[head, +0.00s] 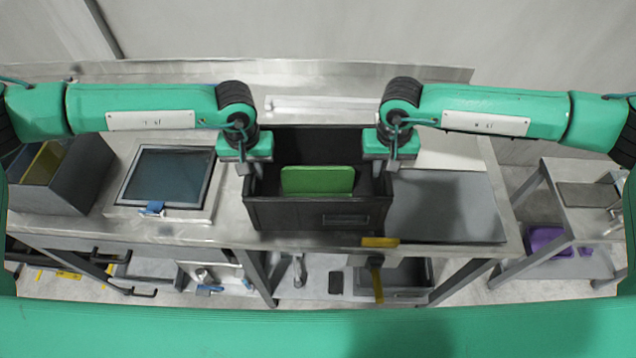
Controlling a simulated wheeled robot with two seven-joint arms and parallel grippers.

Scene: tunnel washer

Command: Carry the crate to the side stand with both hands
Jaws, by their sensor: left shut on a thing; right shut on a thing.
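The dark grey crate (290,214) is in the middle of the head view, over the steel table, with a green board-like item (318,180) inside it. I cannot tell whether its base touches the table. My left gripper (247,167) is shut on the crate's left wall. My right gripper (392,164) is shut on the crate's right wall. Both fingertips are partly hidden by the gripper bodies. The side stand (597,222) appears to be the small steel table at the far right, with a grey mat (591,196) on its top.
A framed dark panel (166,176) and a grey bin (75,178) stand left of the crate. A flat grey mat (445,208) lies to the right. A gap of floor separates the table (225,228) from the stand. A purple item (547,243) sits on the stand's lower shelf.

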